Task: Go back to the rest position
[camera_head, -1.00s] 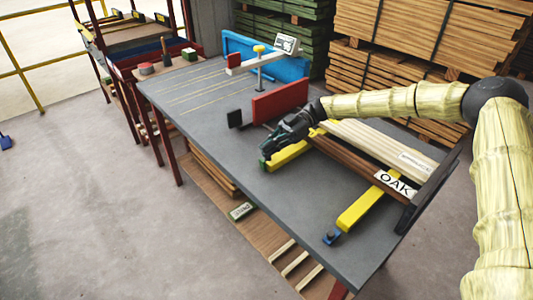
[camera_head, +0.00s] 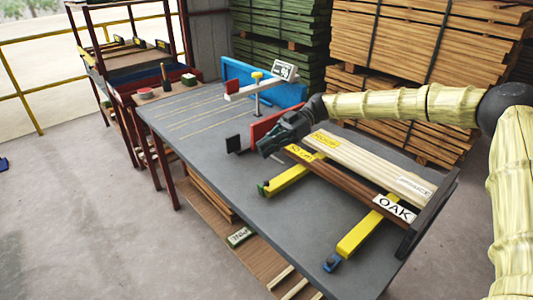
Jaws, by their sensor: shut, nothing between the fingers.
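My gripper (camera_head: 266,150) hangs at the end of my arm over the middle of the grey table (camera_head: 210,135). It is shut and holds nothing. It is in front of the red block (camera_head: 275,122) and left of the boards. A brown board labelled OAK (camera_head: 345,184) and a pale board (camera_head: 375,160) lie side by side across two yellow bars. The nearer yellow bar (camera_head: 360,232) has a blue end. The farther yellow bar (camera_head: 287,178) has a green end and lies just right of and below my gripper.
A blue panel (camera_head: 285,84) and a white gauge arm with a display (camera_head: 283,72) stand at the table's back. Stacked timber (camera_head: 430,60) rises behind the table. A dark upright plate (camera_head: 425,212) edges the right end. A shelf rack (camera_head: 135,60) stands left.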

